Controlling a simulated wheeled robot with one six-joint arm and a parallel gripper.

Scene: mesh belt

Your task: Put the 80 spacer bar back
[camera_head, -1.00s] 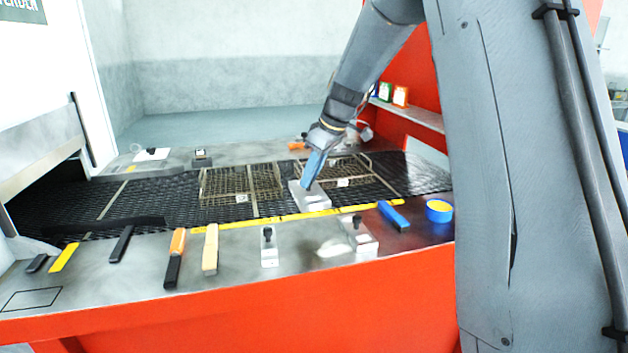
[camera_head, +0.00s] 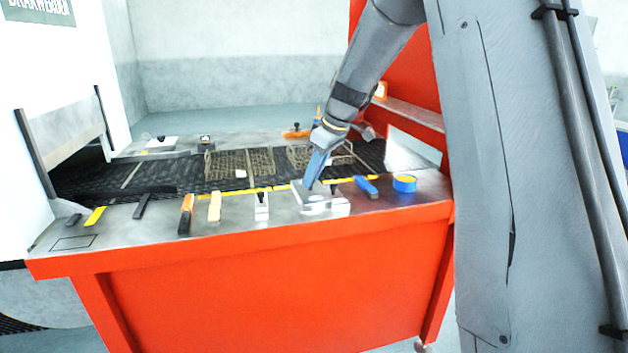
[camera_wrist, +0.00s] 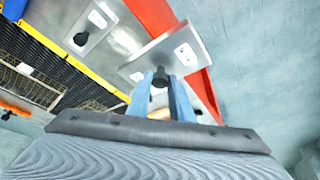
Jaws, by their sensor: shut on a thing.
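My gripper (camera_head: 313,183) is shut on the black knob (camera_wrist: 160,77) of a metallic block, taken as the 80 spacer bar (camera_wrist: 182,52). In the head view this held spacer bar (camera_head: 309,202) is over the front ledge, overlapping a similar knobbed block. I cannot tell whether it touches the ledge or hangs just above it. Its pale label is too blurred to read. A narrower knobbed metal block (camera_head: 262,210) stands to its left on the ledge. In the wrist view, another knobbed block (camera_wrist: 88,27) lies beyond the bar at upper left.
The metal front ledge (camera_head: 140,231) also holds an orange-and-black tool (camera_head: 186,213), a pale bar (camera_head: 214,207), a blue tool (camera_head: 366,187) and blue-yellow tape (camera_head: 404,183). Behind the yellow edge strip, the black mesh belt (camera_head: 85,187) carries wire baskets (camera_head: 260,161).

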